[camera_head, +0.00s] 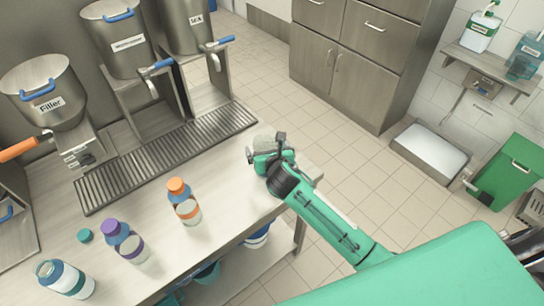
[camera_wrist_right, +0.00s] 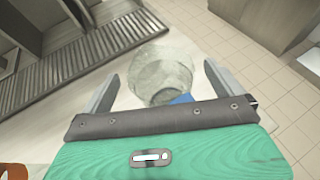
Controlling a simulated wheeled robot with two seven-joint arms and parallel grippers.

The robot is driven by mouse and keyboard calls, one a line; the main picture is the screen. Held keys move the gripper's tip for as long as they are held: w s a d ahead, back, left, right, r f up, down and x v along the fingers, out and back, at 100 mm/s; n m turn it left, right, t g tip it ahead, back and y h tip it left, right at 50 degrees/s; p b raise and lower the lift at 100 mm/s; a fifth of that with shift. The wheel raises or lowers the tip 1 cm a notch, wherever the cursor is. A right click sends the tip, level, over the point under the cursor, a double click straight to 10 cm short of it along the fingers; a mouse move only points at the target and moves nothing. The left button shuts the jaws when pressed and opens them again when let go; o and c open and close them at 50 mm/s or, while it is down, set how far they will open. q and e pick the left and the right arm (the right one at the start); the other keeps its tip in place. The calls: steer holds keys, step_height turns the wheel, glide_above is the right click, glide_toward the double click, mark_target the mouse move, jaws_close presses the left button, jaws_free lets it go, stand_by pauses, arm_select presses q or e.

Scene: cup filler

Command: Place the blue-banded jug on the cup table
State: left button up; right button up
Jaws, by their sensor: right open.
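A clear, greyish jug (camera_head: 266,139) stands at the right end of the steel counter (camera_head: 215,222), close to its corner. In the right wrist view the jug (camera_wrist_right: 160,70) shows a blue patch low on its near side, and I cannot tell whether this is a full band. My right gripper (camera_head: 263,158) is at the jug. In the right wrist view its two fingers (camera_wrist_right: 163,85) are apart, one on each side of the jug, with gaps visible. My left gripper is out of view. I cannot tell which surface is the cup table.
A drain grate (camera_head: 165,155) runs before the dispensers (camera_head: 120,42).

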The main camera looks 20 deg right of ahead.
steer(key=b+v, duration=0.1)
steer(key=v, duration=1)
steer(key=shift+s+b, duration=0.25)
steer(key=shift+b, duration=0.05)
steer(key=shift+r, duration=0.1)
